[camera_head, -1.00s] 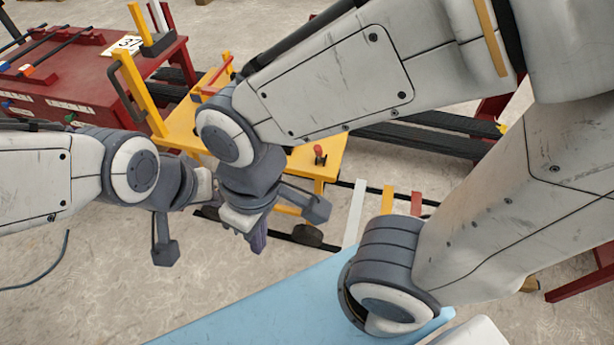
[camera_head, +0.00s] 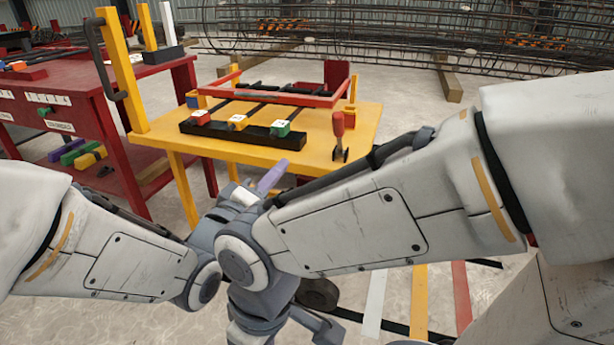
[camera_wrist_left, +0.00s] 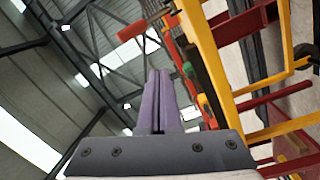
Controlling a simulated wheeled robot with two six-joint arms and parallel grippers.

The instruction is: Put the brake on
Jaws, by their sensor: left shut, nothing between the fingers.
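The yellow cart (camera_head: 345,152) stands ahead, with a red-gripped lever (camera_head: 338,124) upright at its front right corner; this looks like the brake. A red grip (camera_wrist_left: 131,30) that appears to be the same lever shows at the top of the left wrist view. My left gripper (camera_head: 272,176) shows its purple fingers in front of the cart's front edge, left of and below the lever, apart from it. The fingers (camera_wrist_left: 162,85) are shut and empty in the left wrist view. My right gripper cannot be made out; my arms cross in front of the cart.
The cart carries a black block (camera_head: 235,135) with coloured labelled ends and a red frame (camera_head: 275,94). A yellow post (camera_head: 122,75) with a black handle rises at its left. A red table (camera_head: 75,80) stands left. A rebar cage (camera_head: 400,35) lies behind.

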